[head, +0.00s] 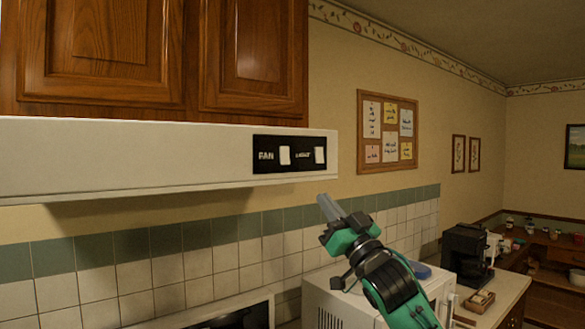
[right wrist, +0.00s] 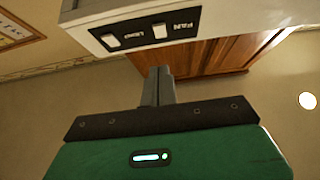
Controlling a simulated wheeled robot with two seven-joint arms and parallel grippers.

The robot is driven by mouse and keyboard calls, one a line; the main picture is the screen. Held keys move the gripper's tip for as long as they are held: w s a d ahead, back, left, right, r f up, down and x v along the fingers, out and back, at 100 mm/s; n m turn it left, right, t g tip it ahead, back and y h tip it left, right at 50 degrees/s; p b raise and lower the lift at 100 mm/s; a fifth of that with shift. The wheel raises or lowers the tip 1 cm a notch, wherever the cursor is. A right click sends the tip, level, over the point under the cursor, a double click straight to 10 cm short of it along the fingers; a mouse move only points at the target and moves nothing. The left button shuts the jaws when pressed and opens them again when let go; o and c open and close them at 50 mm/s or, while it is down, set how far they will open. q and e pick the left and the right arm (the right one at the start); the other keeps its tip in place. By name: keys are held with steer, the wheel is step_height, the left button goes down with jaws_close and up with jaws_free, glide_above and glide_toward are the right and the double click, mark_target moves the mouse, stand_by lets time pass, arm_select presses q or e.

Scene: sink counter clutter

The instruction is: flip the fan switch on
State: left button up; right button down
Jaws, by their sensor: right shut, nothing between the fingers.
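The fan switch (head: 285,155) is a white rocker beside the word FAN on the black panel (head: 265,168) of the white range hood (head: 130,162). It also shows in the right wrist view (right wrist: 159,30), where the hood appears upside down. A second white rocker, the light switch (head: 320,155), sits to its right. My right gripper (head: 330,207) is shut and empty, below and a little right of the panel, apart from it. In the right wrist view its closed fingers (right wrist: 158,82) point toward the hood. Which way the fan rocker is tipped is hard to tell. My left gripper is not in view.
Wooden cabinets (head: 250,55) sit above the hood. A white microwave (head: 335,295) stands below my right arm, with a black coffee maker (head: 467,255) to its right. A corkboard (head: 387,130) hangs on the wall. The space in front of the hood is free.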

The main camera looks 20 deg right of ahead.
mark_target(286, 158)
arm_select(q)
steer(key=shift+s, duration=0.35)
arm_select(e)
steer(key=shift+s+r+y, duration=0.3)
steer(key=shift+r, duration=0.3)
arm_select(q)
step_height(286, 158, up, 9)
steer(key=p, duration=0.9)
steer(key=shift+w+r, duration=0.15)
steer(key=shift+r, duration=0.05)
arm_select(e)
steer(key=shift+w+a+f+x, duration=0.1)
steer(key=shift+w+f+x, duration=0.25)
steer(key=shift+x, duration=1.8)
steer(key=shift+w+a+f+x, duration=0.1)
steer(key=shift+w+f+x, duration=0.25)
steer(key=shift+x, duration=1.8)
steer(key=shift+w+a+f+x, duration=0.15)
steer(key=shift+f+x, duration=0.3)
steer(key=shift+x, duration=1.7)
steer(key=shift+d, duration=0.15)
